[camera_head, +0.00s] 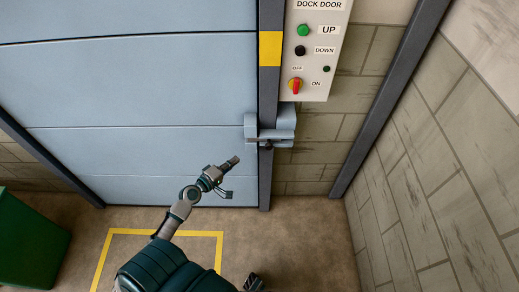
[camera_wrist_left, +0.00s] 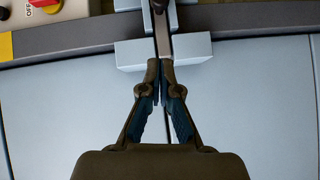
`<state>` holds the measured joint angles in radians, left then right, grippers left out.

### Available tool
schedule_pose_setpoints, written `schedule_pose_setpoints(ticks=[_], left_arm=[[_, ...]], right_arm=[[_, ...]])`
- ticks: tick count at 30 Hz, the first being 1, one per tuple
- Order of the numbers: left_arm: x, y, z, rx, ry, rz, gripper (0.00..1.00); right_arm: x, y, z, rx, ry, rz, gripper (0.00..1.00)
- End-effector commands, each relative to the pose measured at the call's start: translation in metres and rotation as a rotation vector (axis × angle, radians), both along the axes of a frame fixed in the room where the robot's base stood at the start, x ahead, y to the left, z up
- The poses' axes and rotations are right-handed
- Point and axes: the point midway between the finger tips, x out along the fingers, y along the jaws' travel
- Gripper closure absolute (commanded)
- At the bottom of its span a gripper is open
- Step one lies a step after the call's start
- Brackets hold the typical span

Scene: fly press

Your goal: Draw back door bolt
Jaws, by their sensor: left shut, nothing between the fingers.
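The door bolt (camera_head: 270,137) is a blue-grey slide assembly at the right edge of the large grey-blue dock door (camera_head: 140,95), across the dark door post (camera_head: 266,95). In the left wrist view the bolt's block (camera_wrist_left: 190,48) is at the top middle, with a grey bar and a dark knob (camera_wrist_left: 160,5) at the frame's top edge. My left gripper (camera_head: 236,160) is below and left of the bolt, apart from it in the head view. In the wrist view its fingertips (camera_wrist_left: 160,64) are together and empty, in line with the bar.
A control panel (camera_head: 317,62) with green and black buttons and a red-yellow switch hangs above right of the bolt. A block wall (camera_head: 440,150) stands close on the right. A green bin (camera_head: 30,240) is at lower left. The floor (camera_head: 310,240) before the door is clear.

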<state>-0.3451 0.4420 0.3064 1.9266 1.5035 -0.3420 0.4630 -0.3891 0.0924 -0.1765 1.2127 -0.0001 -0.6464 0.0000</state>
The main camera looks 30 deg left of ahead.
Motion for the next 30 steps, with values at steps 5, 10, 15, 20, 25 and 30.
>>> schedule_pose_setpoints(ticks=[5, 10, 15, 20, 25, 30], left_arm=[[0.028, -0.002, -0.001, -0.006, -0.003, 0.0, 1.0], [0.065, -0.009, -0.005, -0.006, -0.003, 0.001, 1.0], [0.097, -0.016, -0.01, -0.004, 0.0, 0.0, 1.0], [0.108, -0.038, -0.013, -0.003, 0.0, -0.001, 1.0], [0.114, -0.047, -0.016, -0.001, -0.001, 0.001, 1.0], [0.114, -0.047, -0.018, -0.002, 0.0, 0.0, 1.0]], right_arm=[[-0.016, -0.003, -0.009, -0.002, 0.016, -0.001, 0.6], [-0.028, -0.006, -0.015, -0.004, 0.021, 0.002, 0.6], [-0.035, -0.007, -0.018, -0.005, 0.023, 0.003, 0.6], [-0.052, -0.012, -0.024, -0.006, 0.031, 0.006, 0.6], [-0.06, -0.014, -0.027, -0.007, 0.034, 0.007, 0.6], [-0.061, -0.013, -0.028, -0.008, 0.035, 0.008, 0.6]])
